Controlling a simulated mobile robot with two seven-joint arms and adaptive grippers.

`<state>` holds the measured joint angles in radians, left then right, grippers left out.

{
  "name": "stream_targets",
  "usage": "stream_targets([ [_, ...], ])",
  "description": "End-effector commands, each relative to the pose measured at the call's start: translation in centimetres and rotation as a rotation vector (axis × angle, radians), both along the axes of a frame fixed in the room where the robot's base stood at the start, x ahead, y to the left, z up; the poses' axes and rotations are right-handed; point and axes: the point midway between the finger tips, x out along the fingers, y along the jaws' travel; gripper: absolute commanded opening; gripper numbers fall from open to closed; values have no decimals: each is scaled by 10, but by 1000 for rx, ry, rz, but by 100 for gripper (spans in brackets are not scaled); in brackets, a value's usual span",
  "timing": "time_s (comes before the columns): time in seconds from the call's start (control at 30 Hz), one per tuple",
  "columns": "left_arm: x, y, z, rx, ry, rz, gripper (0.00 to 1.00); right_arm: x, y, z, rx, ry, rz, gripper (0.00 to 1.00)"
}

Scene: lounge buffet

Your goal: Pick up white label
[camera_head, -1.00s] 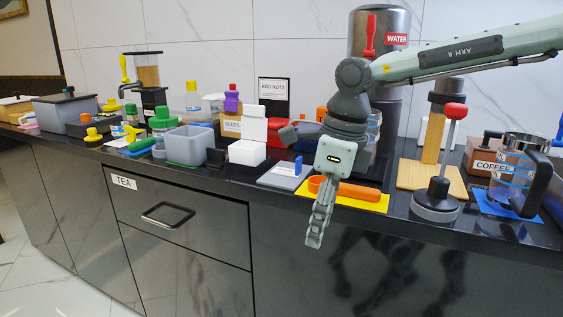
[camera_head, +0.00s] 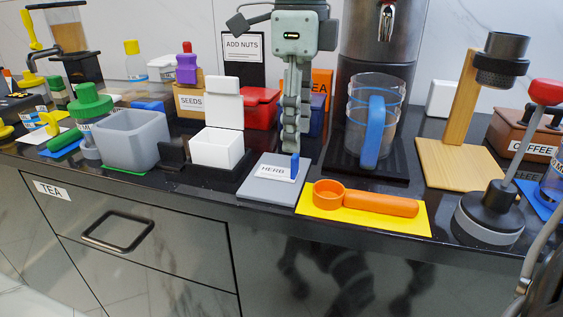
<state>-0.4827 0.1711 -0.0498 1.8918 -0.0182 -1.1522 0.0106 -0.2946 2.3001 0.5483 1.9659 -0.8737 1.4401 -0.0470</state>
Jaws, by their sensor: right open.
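A white label (camera_head: 271,172) marked HERB, with a blue upright tab (camera_head: 294,166), lies on a grey square plate (camera_head: 262,193) near the counter's front edge. My right gripper (camera_head: 291,148) points down just above and behind the label, close to the blue tab. It is seen nearly side-on, so its fingers overlap. It is open, with nothing visible held in it. Whether the fingertips touch the tab cannot be told. My left gripper is not in view.
Left of the plate stands a white open box (camera_head: 217,149). Right of it, an orange scoop (camera_head: 365,201) lies on a yellow mat (camera_head: 322,206). Behind are a red container (camera_head: 262,108) and a glass jug with a blue handle (camera_head: 372,130).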

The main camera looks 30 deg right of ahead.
Motion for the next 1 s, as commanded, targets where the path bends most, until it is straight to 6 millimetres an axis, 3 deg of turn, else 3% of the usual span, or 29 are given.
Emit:
stream_targets([
  [0.37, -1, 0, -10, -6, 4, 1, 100, 3, 2, -51, 0, 1, -1, 48],
  [0.67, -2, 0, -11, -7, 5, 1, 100, 4, 1, -57, 1, -2, -2, 48],
  [0.97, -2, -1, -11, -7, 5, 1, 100, 4, 1, -57, 1, -2, -2, 12],
  [1.0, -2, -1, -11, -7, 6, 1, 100, 4, 1, -57, 1, -2, -2, 12],
])
